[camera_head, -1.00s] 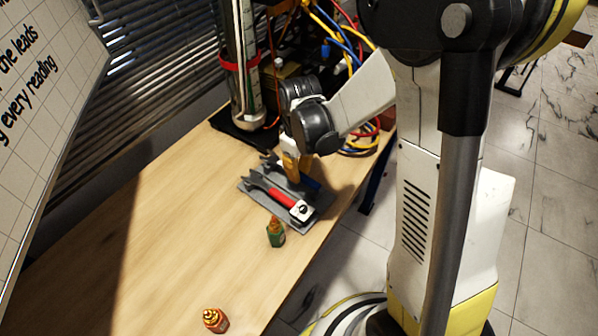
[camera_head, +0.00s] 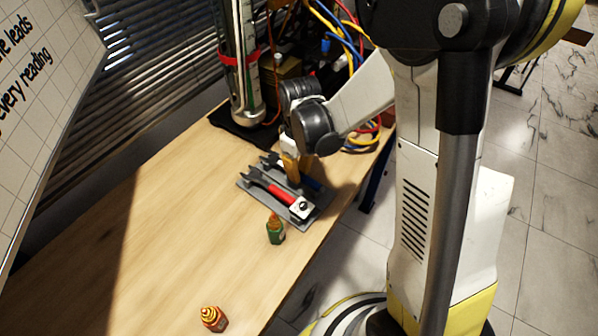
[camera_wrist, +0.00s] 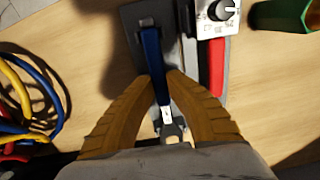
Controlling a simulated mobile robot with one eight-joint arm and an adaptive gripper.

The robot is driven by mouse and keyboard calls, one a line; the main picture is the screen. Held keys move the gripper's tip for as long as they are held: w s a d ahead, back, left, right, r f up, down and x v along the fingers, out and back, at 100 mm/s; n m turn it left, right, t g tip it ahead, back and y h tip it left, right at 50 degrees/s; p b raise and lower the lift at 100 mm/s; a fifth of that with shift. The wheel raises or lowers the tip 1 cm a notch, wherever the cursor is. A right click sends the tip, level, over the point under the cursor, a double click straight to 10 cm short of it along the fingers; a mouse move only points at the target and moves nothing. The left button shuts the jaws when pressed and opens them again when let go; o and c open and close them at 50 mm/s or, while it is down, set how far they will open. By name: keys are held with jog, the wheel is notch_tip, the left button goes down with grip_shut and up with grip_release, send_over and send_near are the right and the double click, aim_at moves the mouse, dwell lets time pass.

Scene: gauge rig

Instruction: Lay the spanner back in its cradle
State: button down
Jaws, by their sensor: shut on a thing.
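The blue-handled spanner (camera_wrist: 152,55) lies between my gripper's two orange fingers in the wrist view, its grey open jaw pointing toward my palm. My gripper (camera_wrist: 161,78) is shut on its handle. In the head view my gripper (camera_head: 292,178) points down over the grey cradle (camera_head: 264,201), and the spanner's blue handle (camera_head: 312,184) shows just beyond the fingers. The spanner is low over the cradle and roughly parallel to the red-handled tool. I cannot tell whether it touches the cradle. The fingers hide part of it.
A red-handled tool with a dial (camera_head: 281,194) lies in the cradle's near side. A clear cylinder (camera_head: 240,65) and cables (camera_head: 362,142) are behind. The table's left is clear.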

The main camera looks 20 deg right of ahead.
jog(key=c, duration=1.4)
grip_release()
jog(key=shift+r, duration=0.15)
notch_tip(320, 180, up, 12)
jog(key=shift+f, duration=0.1)
jog(key=shift+s, duration=0.1)
